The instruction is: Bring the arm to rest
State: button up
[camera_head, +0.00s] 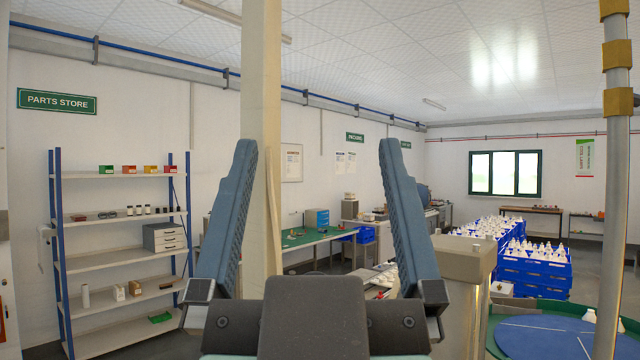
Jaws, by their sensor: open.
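My gripper (317,160) is raised in the middle of the view, close to the camera. Its two blue-grey fingers point up and stand wide apart, with nothing between them but the far room and a cream post behind. The gripper's dark palm (315,315) shows at the bottom centre. The rest of my arm is hidden below the frame.
A cream post (262,120) stands behind the left finger. A blue-framed shelf (120,262) is at the left. A blue round table (540,338) and a grey pole (614,190) are at the right, with blue crates (530,275) beyond.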

jog(key=shift+s+d+r, duration=0.1)
jog(key=shift+s+r, duration=0.2)
notch_tip(320, 180, down, 8)
jog(key=b, duration=0.7)
jog(key=shift+r, duration=0.2)
